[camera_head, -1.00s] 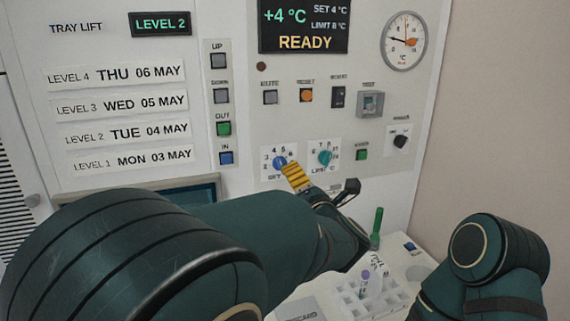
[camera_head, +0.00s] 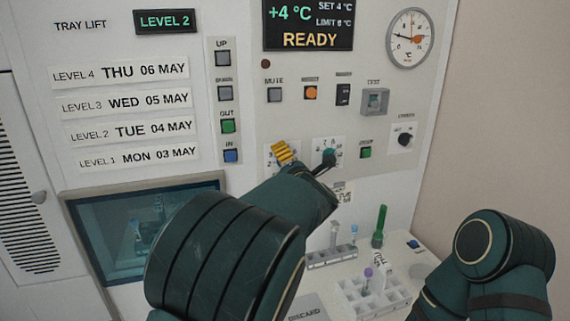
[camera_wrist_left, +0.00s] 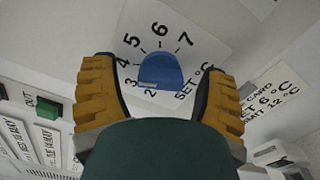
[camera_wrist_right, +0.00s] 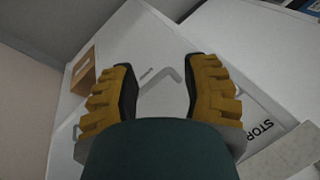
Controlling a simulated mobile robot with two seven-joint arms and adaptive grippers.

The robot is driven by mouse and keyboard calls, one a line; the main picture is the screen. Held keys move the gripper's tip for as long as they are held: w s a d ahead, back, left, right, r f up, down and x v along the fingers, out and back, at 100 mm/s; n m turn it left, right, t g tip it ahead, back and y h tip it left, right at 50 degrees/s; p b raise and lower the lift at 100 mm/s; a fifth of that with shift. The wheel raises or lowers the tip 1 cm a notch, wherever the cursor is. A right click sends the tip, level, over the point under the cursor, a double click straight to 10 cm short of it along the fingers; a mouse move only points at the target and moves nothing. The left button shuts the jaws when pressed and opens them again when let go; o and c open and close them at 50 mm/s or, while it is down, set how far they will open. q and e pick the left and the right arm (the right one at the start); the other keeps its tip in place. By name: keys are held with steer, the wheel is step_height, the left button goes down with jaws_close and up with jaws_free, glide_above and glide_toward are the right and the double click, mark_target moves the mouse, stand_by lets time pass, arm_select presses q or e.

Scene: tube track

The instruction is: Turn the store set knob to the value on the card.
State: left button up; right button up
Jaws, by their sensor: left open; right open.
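The blue set knob (camera_wrist_left: 160,72) is on a white dial plate (camera_wrist_left: 180,40) marked with numbers from 2 to 7. I cannot tell exactly where its pointer stands. My left gripper (camera_head: 284,152) is open in front of it, with one yellow finger on each side in the left wrist view; a gap shows on both sides. In the head view the gripper hides the knob. The card (camera_wrist_left: 268,98) reads set 6 °C and limit 12 °C. The display (camera_head: 308,25) reads +4 °C, set 4 °C, READY. My right gripper (camera_wrist_right: 164,82) is open and empty.
The teal limit knob (camera_head: 328,156) is close right of my left gripper. A green out button (camera_wrist_left: 47,107) shows in the left wrist view. Below stand a tube rack (camera_head: 350,289) and a green-capped tube (camera_head: 380,225). A wall (camera_head: 500,110) bounds the right side.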

arm_select(q)
steer(key=c, duration=1.2)
steer(key=shift+r+m, duration=0.1)
steer(key=shift+m, duration=0.2)
steer(key=m+p, duration=0.2)
steer(key=shift+r+m, duration=0.1)
steer(key=shift+m, duration=0.2)
steer(key=m+p, duration=0.2)
steer(key=m, duration=0.1)
steer(key=shift+m, duration=0.3)
steer(key=m+p, duration=0.3)
steer(key=m, duration=0.2)
steer(key=shift+r+p, duration=0.1)
steer(key=shift+p, duration=0.3)
steer(key=shift+m+p, duration=1.1)
steer(key=shift+m, duration=0.9)
